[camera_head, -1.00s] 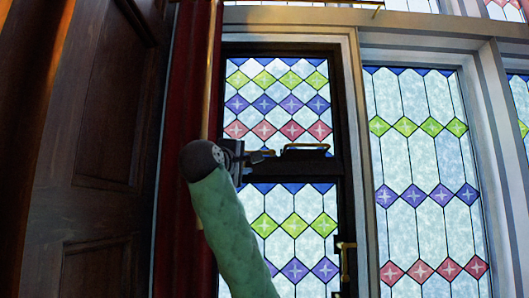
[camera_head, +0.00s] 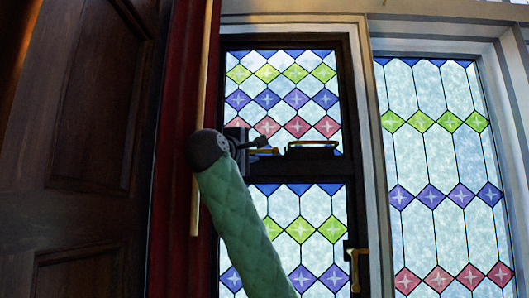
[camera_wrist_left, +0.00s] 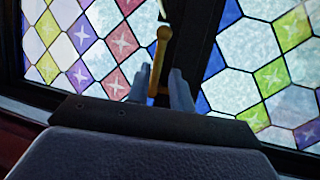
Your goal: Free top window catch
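The top window (camera_head: 282,97) is a leaded pane in a dark frame, above a dark crossbar. A brass handle (camera_head: 312,143) lies along the crossbar, right of my left gripper (camera_head: 262,145). A short brass piece (camera_head: 269,151) shows at the fingertips. In the left wrist view, a brass bar with a rounded end (camera_wrist_left: 163,36) lies between the two spread fingers of my left gripper (camera_wrist_left: 160,86). The fingers stand apart, with small gaps visible beside the bar; contact is unclear. My right gripper is out of view.
A second brass handle (camera_head: 357,268) sits on the lower window's right frame. A red curtain (camera_head: 178,200) and thin brass rod (camera_head: 206,70) hang left, behind my left wrist. A dark wooden panel (camera_head: 95,110) fills the far left. A fixed leaded window (camera_head: 440,170) stands right.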

